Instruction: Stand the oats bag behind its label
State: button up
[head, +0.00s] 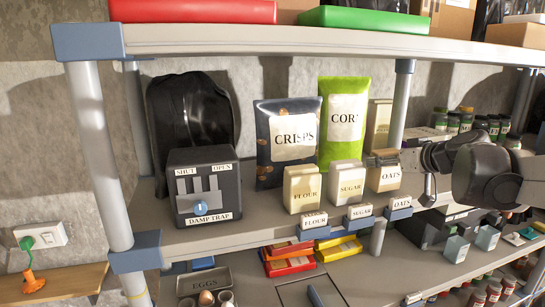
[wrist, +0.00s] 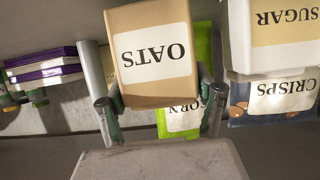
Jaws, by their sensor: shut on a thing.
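The oats bag (head: 383,181) is tan with a cream label and looks upright behind the OATS shelf label (head: 400,204). Its base looks level with the neighbouring bags, but I cannot tell whether it touches the shelf. My gripper (head: 385,159) reaches in from the right and is shut on the upper part of the bag. In the wrist view the oats bag (wrist: 152,50) appears upside down, between the two fingers of my gripper (wrist: 160,112).
The sugar bag (head: 347,180) stands close left, then the flour bag (head: 302,188), each behind its label. Crisps (head: 289,140) and corn (head: 343,120) bags and a tan pack (head: 380,118) stand behind. The damp trap box (head: 204,187) is far left. An upper shelf (head: 300,42) overhangs.

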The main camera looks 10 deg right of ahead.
jog(key=shift+f, duration=0.7)
jog(key=shift+f, duration=0.1)
jog(key=o, duration=1.5)
jog(key=shift+r, duration=0.2)
jog(key=p+v, duration=0.3)
jog(key=v, duration=0.4)
jog(key=shift+s, duration=0.25)
